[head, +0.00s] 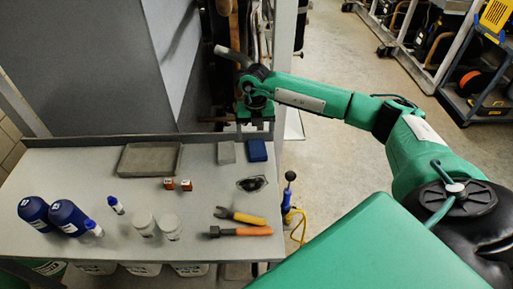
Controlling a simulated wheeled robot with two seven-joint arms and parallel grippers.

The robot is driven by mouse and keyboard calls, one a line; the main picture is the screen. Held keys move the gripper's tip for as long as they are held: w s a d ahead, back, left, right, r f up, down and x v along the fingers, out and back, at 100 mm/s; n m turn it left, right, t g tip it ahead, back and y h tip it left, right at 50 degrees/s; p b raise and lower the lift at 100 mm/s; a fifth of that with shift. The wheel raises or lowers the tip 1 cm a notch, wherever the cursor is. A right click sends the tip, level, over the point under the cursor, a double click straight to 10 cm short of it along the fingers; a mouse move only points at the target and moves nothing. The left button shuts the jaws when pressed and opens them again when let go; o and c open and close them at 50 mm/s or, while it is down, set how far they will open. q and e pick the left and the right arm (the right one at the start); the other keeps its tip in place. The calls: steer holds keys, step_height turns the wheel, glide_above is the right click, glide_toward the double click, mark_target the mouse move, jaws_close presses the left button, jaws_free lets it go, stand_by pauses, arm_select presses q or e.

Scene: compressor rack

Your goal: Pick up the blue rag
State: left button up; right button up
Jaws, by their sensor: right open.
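The blue rag (257,152) is a small, dark blue folded block. It lies on the grey table at the back right, beside a similar grey block (226,153). My right gripper (256,130) points down at the table's back edge, just behind the blue rag in the picture. It is open, with nothing seen between its fingers. Its exact height above the table is hard to tell. My left gripper is not in view.
A grey tray (123,159), two small orange-brown boxes (177,184), a dark flat piece (251,184), orange-handled tools (240,231), white-lidded jars (157,226) and blue bottles (52,214) share the table (85,166). A grey panel stands behind.

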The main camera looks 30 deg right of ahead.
mark_target(257, 144)
steer(key=shift+s+d+f+p, duration=0.15)
steer(key=shift+f+p, duration=0.35)
steer(key=shift+f, duration=0.35)
steer(key=f, duration=0.2)
steer(key=f+p, duration=0.1)
steer(key=shift+w+d+f, duration=0.15)
steer(key=shift+w+f, duration=0.05)
steer(key=shift+f, duration=0.45)
steer(key=c, duration=0.9)
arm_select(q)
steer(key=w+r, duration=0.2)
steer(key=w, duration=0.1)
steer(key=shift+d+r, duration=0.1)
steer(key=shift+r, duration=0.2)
arm_select(e)
steer(key=shift+c, duration=0.9)
